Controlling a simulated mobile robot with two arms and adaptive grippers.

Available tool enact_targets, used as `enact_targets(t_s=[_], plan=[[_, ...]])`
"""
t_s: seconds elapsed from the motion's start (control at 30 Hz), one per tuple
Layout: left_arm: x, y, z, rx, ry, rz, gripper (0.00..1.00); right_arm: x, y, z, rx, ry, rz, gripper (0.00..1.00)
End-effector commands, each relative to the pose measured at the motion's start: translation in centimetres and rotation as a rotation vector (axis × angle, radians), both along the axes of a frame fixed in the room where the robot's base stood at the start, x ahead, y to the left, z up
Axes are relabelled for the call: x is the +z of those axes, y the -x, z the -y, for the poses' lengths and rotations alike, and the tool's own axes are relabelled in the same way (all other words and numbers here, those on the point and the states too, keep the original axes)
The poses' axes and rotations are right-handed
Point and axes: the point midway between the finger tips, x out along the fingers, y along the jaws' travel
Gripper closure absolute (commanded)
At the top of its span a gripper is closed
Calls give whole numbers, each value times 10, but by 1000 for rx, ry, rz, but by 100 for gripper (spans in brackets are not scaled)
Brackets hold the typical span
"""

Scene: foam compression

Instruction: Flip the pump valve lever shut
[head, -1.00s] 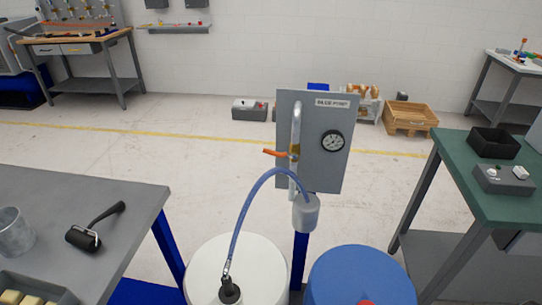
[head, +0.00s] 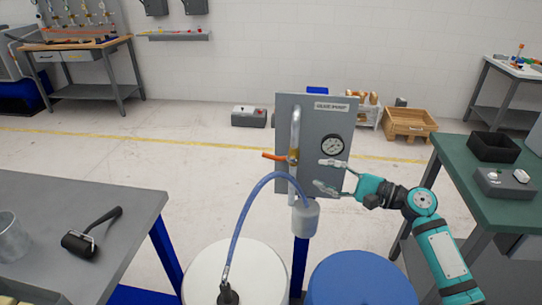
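The valve lever (head: 274,156) is an orange handle that points left from a brass valve body (head: 293,156) on a vertical pipe. The pipe runs down the front of a grey panel (head: 316,115) with a round gauge (head: 332,145). My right gripper (head: 322,174) is in front of the panel's lower right part, below the gauge. Its two fingers are spread and nothing is between them. It is apart from the lever, to the right of the valve. My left gripper is not in view.
A green-topped table (head: 470,150) is at right.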

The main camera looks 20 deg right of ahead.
Motion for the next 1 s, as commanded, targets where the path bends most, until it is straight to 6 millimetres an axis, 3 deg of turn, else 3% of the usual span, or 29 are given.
enact_targets(t_s=[0.6, 0.8, 1.0], plan=[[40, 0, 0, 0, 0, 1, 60, 3, -103, -78, 0, 2, 1, 64], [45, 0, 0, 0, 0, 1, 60, 1, -121, -91, -1, 4, 0, 64], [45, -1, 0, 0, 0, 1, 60, 0, -125, -94, 0, 5, 0, 64]])
